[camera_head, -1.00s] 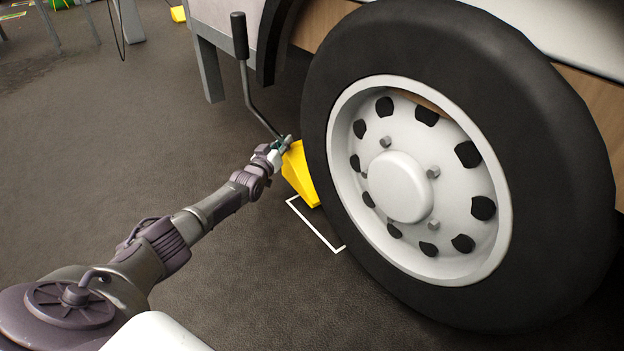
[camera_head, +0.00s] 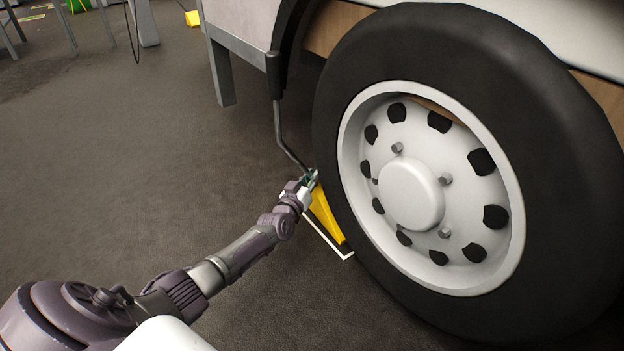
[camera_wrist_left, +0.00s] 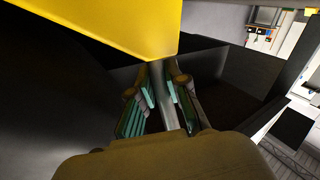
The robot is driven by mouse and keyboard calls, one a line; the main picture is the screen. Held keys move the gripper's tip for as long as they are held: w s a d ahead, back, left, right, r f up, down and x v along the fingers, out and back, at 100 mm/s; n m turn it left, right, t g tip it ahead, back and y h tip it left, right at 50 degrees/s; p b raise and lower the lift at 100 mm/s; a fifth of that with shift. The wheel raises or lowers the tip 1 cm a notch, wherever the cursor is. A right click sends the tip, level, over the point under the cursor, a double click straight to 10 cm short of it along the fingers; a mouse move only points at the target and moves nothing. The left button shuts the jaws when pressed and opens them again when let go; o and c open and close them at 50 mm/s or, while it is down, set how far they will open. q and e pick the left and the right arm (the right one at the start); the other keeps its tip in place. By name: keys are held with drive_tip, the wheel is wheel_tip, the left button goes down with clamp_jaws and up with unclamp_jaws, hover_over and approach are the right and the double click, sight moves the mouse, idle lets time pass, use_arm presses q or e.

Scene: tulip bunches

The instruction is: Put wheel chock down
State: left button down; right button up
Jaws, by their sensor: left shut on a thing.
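The yellow wheel chock (camera_head: 325,216) is at floor level in front of the big black wheel (camera_head: 335,110), within or just over the white outline (camera_head: 318,233) marked on the floor. A bent grey bar with a black grip (camera_head: 280,125) rises from it. My left gripper (camera_head: 309,181) is shut on the bar near its lower end. In the left wrist view the fingers (camera_wrist_left: 165,95) close around the grey bar and the yellow chock (camera_wrist_left: 110,25) fills the top. Whether the chock rests fully on the floor is hard to tell. My right gripper is out of view.
The vehicle's grey metal frame leg (camera_head: 222,70) stands behind the chock. Another yellow object (camera_head: 192,18) lies on the floor farther back. The dark floor (camera_head: 130,150) to the left is open.

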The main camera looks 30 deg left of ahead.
use_arm(q)
drive_tip(key=c, duration=1.4)
unclamp_jaws()
drive_tip(key=shift+d+f, duration=0.15)
drive_tip(key=shift+f, duration=0.1)
drive_tip(key=shift+c, duration=0.2)
drive_tip(key=shift+s+r, duration=0.1)
drive_tip(key=shift+s+r+p, duration=0.1)
drive_tip(key=shift+s+p, duration=0.25)
drive_tip(key=shift+p, duration=0.15)
drive_tip(key=s+d+p, duration=0.1)
drive_tip(key=s+p, duration=0.6)
drive_tip(key=s, duration=0.4)
drive_tip(key=shift+d, duration=0.25)
drive_tip(key=shift+s, duration=0.1)
